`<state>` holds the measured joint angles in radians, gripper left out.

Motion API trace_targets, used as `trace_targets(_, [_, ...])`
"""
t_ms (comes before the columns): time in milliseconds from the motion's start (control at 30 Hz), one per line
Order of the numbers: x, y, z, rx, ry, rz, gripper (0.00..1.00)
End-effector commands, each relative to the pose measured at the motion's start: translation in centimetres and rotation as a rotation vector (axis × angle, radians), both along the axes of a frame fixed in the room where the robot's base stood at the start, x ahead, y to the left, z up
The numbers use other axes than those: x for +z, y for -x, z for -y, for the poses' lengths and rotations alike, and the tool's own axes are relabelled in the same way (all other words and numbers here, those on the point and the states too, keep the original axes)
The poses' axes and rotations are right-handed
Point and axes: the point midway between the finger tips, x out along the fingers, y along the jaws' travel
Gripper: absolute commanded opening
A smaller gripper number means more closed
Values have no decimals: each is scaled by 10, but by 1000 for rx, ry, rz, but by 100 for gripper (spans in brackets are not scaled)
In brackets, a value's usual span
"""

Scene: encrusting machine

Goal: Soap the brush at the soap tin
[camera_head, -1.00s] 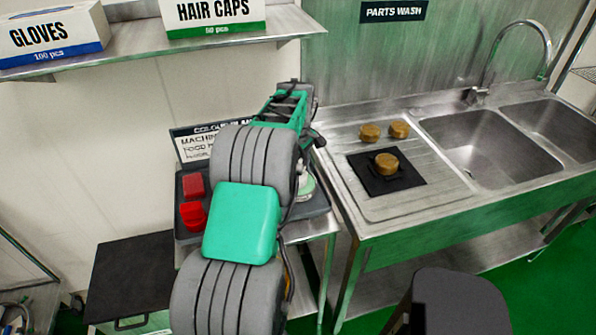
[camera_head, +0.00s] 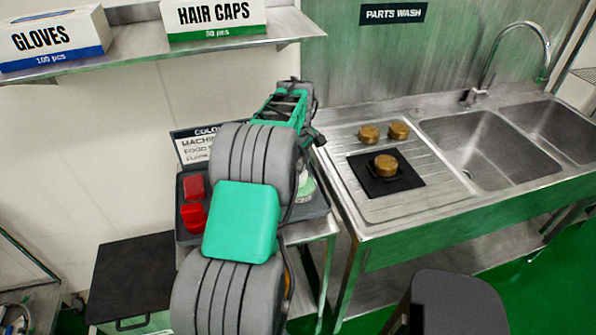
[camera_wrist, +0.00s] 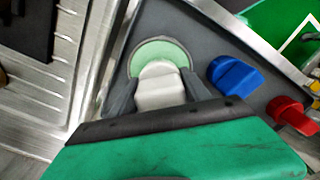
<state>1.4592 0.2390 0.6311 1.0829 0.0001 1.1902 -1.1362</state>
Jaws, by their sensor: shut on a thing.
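The soap tin (camera_wrist: 158,48), a round tin with a pale green top, sits on the grey tray in the wrist view. Part of it shows beside my arm in the head view (camera_head: 306,189). My gripper (camera_wrist: 160,92) is shut on a white block-shaped piece, which looks like the brush (camera_wrist: 160,86). The brush overlaps the near part of the tin; I cannot tell whether it touches the soap. Its underside is hidden. In the head view my arm hides the gripper and the brush.
A blue brush (camera_wrist: 236,76) and a red brush (camera_wrist: 288,111) lie on the tray to the right in the wrist view. A steel sink (camera_head: 487,150) with brass pieces (camera_head: 386,165) on its drainboard stands at the right. A shelf with boxes hangs above.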

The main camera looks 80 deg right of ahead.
Motion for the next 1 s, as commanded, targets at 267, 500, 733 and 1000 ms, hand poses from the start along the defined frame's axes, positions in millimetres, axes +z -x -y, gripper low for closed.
trace_targets(267, [32, 0, 0, 0, 2, 0, 18])
trace_targets(500, [54, 0, 1, 0, 2, 0, 18])
trace_targets(733, [58, 0, 0, 0, 2, 0, 18])
trace_targets(1000, [60, -15, -4, 7, 3, 0, 18])
